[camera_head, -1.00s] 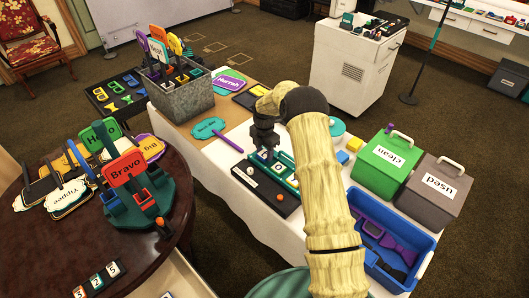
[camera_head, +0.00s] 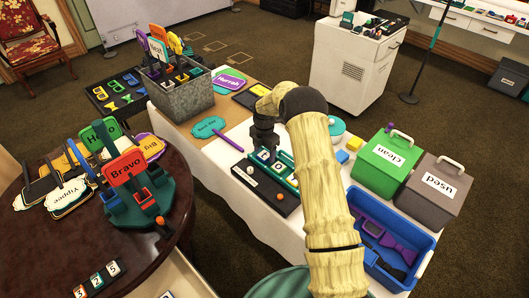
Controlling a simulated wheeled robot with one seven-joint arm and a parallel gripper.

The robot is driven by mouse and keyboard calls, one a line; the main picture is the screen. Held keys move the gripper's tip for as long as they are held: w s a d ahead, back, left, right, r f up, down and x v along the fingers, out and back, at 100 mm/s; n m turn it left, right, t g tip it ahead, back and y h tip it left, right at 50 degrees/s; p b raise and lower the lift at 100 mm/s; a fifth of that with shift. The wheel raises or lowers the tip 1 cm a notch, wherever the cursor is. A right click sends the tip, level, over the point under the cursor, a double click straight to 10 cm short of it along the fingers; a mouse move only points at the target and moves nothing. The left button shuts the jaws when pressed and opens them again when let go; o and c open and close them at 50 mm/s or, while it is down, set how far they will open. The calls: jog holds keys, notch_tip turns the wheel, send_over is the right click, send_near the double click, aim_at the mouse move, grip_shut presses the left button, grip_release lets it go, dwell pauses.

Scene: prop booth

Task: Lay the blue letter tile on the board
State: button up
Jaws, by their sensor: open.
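My gripper (camera_head: 263,148) points down over the far end of a dark board (camera_head: 264,190) on the white-covered table. Its jaws are open, though the fingertips are small and partly hidden by my arm. White-faced letter tiles with blue edges (camera_head: 278,166) show right under and beside the gripper, by a teal rack (camera_head: 288,161) on the board. I cannot tell for sure which is the blue letter tile, nor whether it touches the fingers. A white ball and an orange ball lie on the near part of the board.
A yellow block (camera_head: 342,156) stands right of my arm. Farther right are a green box (camera_head: 385,160), a grey box (camera_head: 432,186) and a blue bin (camera_head: 392,236). A teal paddle (camera_head: 212,128) lies left of the board. A metal bin (camera_head: 183,102) of signs stands behind it.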

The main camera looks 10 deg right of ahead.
aim_at(264, 155)
notch_tip(264, 155, up, 12)
jog(key=b, duration=0.1)
jog(key=shift+f, duration=0.15)
dwell(0.6)
jog(key=s+r+m+t, duration=0.1)
jog(key=s+r+m, duration=0.2)
jog(key=s+m, duration=0.9)
jog(key=s+r+m+t, duration=0.1)
jog(key=s+r+m, duration=0.3)
jog(key=s+m, duration=0.8)
jog(key=s, duration=0.9)
jog(key=shift+s+m+t, duration=0.15)
jog(key=shift+m+t, duration=0.15)
jog(key=shift+m, duration=0.1)
